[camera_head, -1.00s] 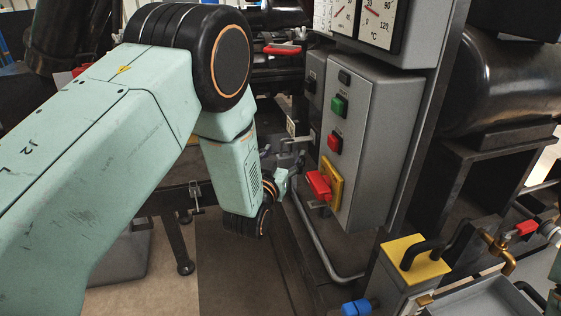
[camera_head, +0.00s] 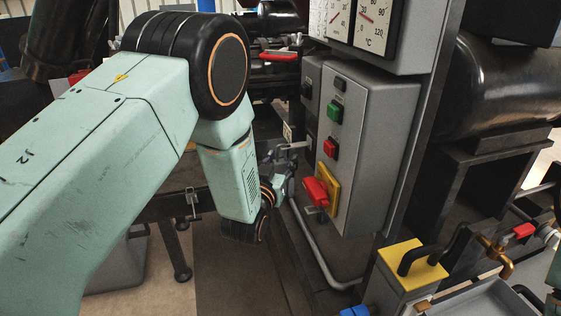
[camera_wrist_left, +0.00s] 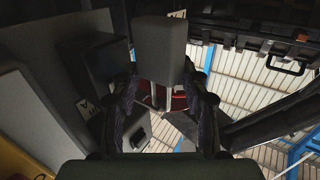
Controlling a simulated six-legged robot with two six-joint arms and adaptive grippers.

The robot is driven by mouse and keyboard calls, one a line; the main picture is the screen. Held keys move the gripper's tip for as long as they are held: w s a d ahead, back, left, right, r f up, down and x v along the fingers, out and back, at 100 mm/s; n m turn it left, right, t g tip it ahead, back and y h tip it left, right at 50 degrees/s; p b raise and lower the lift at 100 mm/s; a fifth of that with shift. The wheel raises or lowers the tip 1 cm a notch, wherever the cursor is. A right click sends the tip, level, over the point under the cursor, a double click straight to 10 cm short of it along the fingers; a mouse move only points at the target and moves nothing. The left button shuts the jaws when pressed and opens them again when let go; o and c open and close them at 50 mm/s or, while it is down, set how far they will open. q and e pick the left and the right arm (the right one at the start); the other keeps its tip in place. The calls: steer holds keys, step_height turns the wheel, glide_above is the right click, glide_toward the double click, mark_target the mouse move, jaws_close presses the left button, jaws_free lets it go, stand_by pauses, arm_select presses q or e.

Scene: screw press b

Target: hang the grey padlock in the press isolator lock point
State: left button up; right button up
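The press isolator is a red rotary handle (camera_head: 316,192) on a yellow plate (camera_head: 332,184), low on the grey control box. A small metal tab (camera_head: 313,210) sits just under the handle; its hole is too small to make out. My left gripper (camera_head: 284,176) is just left of the isolator, partly hidden behind my own wrist. In the left wrist view, a grey block that looks like the padlock (camera_wrist_left: 160,48) sits between the two dark fingers (camera_wrist_left: 160,90), which close on its sides. Two metal shackle legs (camera_wrist_left: 161,97) show below the body. My right gripper is out of view.
The grey control box (camera_head: 372,150) carries a green button (camera_head: 334,112) and a red button (camera_head: 330,148). A bent grey pipe (camera_head: 318,258) runs below it. A yellow-topped box with a black handle (camera_head: 420,262) stands at lower right. Dark floor lies below my wrist.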

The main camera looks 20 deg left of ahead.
arm_select(q)
steer(key=c, duration=0.8)
steer(key=o, duration=1.4)
steer(key=shift+s, duration=0.1)
